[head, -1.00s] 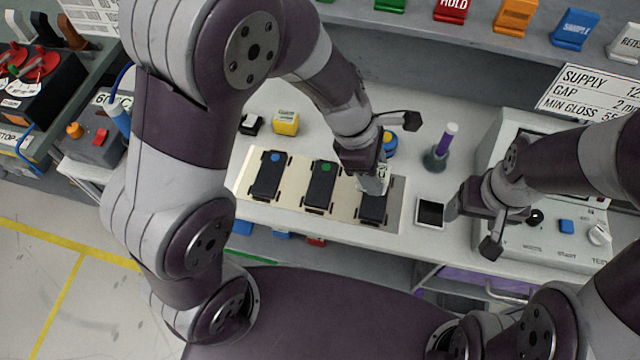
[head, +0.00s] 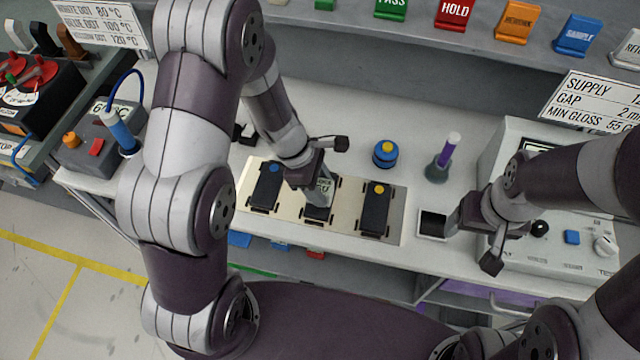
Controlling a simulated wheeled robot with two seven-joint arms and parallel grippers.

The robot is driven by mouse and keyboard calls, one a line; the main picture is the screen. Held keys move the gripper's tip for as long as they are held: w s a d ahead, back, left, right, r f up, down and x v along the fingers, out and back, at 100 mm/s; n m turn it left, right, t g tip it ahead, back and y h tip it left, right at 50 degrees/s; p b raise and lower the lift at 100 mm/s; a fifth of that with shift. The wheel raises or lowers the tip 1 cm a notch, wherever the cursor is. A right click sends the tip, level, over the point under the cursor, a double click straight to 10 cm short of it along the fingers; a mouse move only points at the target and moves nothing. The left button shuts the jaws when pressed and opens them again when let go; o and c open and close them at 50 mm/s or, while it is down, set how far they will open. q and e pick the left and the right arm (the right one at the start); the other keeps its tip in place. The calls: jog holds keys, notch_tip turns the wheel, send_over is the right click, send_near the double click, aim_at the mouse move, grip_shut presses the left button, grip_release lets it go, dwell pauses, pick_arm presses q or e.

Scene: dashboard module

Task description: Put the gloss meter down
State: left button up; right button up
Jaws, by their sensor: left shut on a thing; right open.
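My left gripper (head: 318,178) is shut on the gloss meter (head: 323,191), a small grey block with a pale display. It holds the meter at the middle of three dark panels (head: 319,214), hiding much of that panel. I cannot tell whether the meter touches the panel. The left panel (head: 265,187) has a blue dot and the right panel (head: 375,212) a yellow dot. My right gripper (head: 472,238) is open and empty, beside the white-framed dark square (head: 432,224).
The panels lie on a cream board (head: 397,222) on the bench. Behind it stand a blue pot with a yellow top (head: 385,153) and a purple-handled tool in a holder (head: 441,160). A grey console (head: 560,250) is at right. Bench behind the board is fairly clear.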

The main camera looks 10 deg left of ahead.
pick_arm(q)
jog(key=shift+f, duration=0.15)
jog(key=o, duration=1.1)
jog(key=shift+o, duration=0.2)
jog(key=shift+r, duration=0.2)
jog(key=p+v, duration=0.2)
jog(key=v, duration=1)
jog(key=s+a+m+y, duration=0.1)
jog(key=s+m, duration=0.3)
jog(key=m, duration=0.5)
jog(key=s+a+m+t+y, duration=0.1)
jog(key=s+a+m+y, duration=0.1)
jog(key=m, duration=0.7)
jog(key=shift+s+r+y, duration=0.25)
jog(key=shift+s+y, duration=0.45)
jog(key=shift+s, duration=0.3)
jog(key=shift+s, duration=0.15)
